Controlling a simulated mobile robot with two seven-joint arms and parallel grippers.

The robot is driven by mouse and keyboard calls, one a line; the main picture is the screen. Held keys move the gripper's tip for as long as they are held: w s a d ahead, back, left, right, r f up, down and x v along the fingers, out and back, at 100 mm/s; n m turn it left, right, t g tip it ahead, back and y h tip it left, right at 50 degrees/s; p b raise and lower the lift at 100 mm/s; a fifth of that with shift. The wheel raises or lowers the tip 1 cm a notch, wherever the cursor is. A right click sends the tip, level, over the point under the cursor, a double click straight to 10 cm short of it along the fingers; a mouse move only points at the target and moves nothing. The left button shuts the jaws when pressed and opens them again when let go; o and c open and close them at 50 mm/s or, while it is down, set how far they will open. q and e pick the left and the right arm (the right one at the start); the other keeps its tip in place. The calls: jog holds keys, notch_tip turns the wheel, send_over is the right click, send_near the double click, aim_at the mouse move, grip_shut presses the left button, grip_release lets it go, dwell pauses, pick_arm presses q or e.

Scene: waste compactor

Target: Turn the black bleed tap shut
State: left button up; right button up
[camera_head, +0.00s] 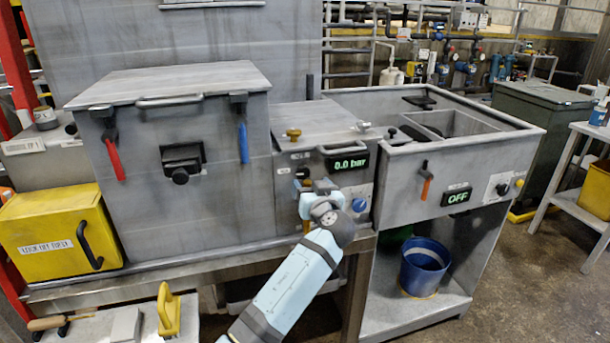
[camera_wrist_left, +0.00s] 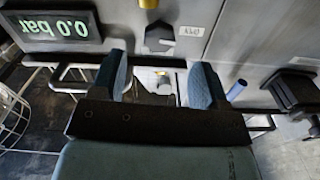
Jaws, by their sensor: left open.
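My left gripper (camera_head: 314,188) is in front of the small panel left of the green 0.0 bar display (camera_head: 347,165). It is open, and its two blue-grey fingers stand apart in the left wrist view (camera_wrist_left: 158,82) with nothing gripped. In that view a small black tap (camera_wrist_left: 158,38) sits on the grey panel beside a white label, just beyond the gap between the fingertips; it looks like the bleed tap. Its exact turn angle is hard to tell. My right gripper is not in view.
A brass knob (camera_head: 293,133) sits above the gripper and a blue knob (camera_head: 358,204) to its right. A metal rail (camera_wrist_left: 80,68) crosses near the fingers. The large grey box (camera_head: 190,110) with red and blue levers stands left; a sink unit (camera_head: 480,150) stands right.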

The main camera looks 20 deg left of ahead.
aim_at(303, 175)
pick_arm(q)
jog(key=x, duration=0.6)
jog(key=shift+w+a, duration=0.1)
jog(key=shift+w, duration=0.05)
jog(key=shift+c, duration=0.2)
jog(key=c, duration=0.8)
jog(key=shift+c, duration=0.2)
